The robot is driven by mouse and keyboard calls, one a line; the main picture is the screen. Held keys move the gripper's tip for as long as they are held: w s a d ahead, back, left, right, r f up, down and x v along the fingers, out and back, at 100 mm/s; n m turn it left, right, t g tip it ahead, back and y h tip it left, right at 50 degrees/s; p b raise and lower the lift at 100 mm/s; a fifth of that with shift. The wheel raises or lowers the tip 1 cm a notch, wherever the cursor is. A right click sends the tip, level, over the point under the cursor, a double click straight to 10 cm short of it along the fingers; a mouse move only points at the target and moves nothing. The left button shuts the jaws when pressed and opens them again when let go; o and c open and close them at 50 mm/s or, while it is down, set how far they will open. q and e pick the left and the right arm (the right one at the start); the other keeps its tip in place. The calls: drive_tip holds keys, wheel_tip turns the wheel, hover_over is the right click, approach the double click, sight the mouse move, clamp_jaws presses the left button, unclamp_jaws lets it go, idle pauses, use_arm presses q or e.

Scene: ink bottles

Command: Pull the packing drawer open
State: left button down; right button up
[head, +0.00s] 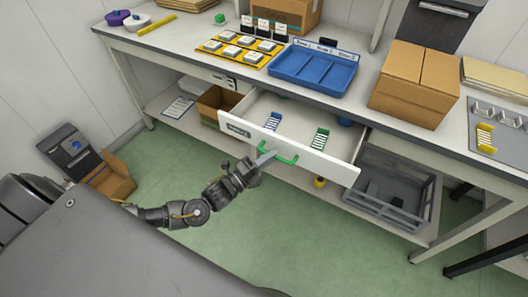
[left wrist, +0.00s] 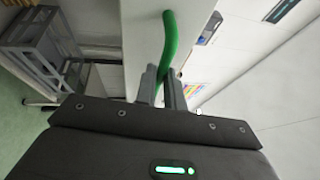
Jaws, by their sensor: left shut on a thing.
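The packing drawer (head: 340,168) is a white drawer under the workbench, and it stands pulled out with its inside showing. Its green handle (head: 285,160) runs along the front panel. My left gripper (head: 264,161) is at the left part of the handle. In the left wrist view, the two fingers (left wrist: 163,88) are shut on the green handle (left wrist: 170,35), in front of the white drawer front (left wrist: 140,45). Inside the drawer lie a blue striped item (head: 273,121) and a green striped item (head: 320,138). My right gripper is not in view.
The workbench top holds a blue tray (head: 312,69), a yellow board with white pieces (head: 236,50) and a closed cardboard box (head: 415,83). A grey crate (head: 385,195) and an open cardboard box (head: 216,103) sit on the lower shelf. The green floor before the drawer is clear.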

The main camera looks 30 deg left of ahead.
use_arm(q)
drive_tip(key=c, duration=1.5)
unclamp_jaws()
drive_tip(key=shift+s, duration=0.1)
drive_tip(key=shift+b+v, duration=0.7)
drive_tip(key=shift+v, duration=4.7)
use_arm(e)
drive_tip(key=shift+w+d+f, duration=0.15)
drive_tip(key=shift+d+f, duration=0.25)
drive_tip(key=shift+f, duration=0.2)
use_arm(q)
drive_tip(key=shift+d+f, duration=0.1)
